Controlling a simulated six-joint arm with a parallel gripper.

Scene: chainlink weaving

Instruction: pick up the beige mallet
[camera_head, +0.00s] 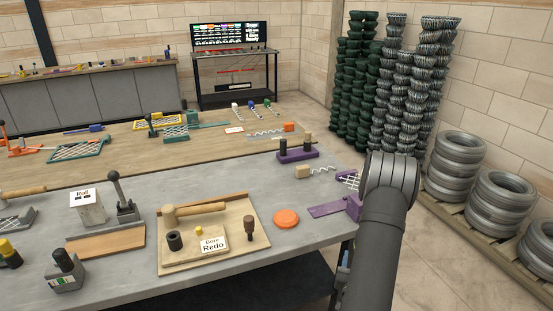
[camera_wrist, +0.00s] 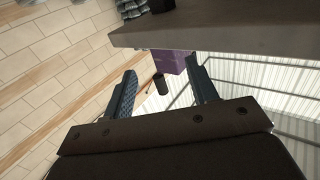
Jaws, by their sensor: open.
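The beige mallet (camera_head: 201,209) lies on a light wooden board (camera_head: 257,238) on the grey workbench in the head view. Its head is at the left and its handle points right. My gripper (camera_wrist: 160,66) shows in the wrist view with its two dark blue fingers spread apart and nothing between them. It faces the underside and edge of a bench, and the mallet is not in the wrist view. In the head view my arm stands at the right, past the bench edge, well apart from the mallet; the gripper is not clearly seen there.
On the board, a black ring (camera_head: 174,241), a sign (camera_head: 213,245) and a brown peg tool (camera_head: 249,230) stand near the mallet. An orange disc (camera_head: 286,218) and a purple fixture (camera_head: 329,209) lie to the right. A lever press (camera_head: 124,203) stands left.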

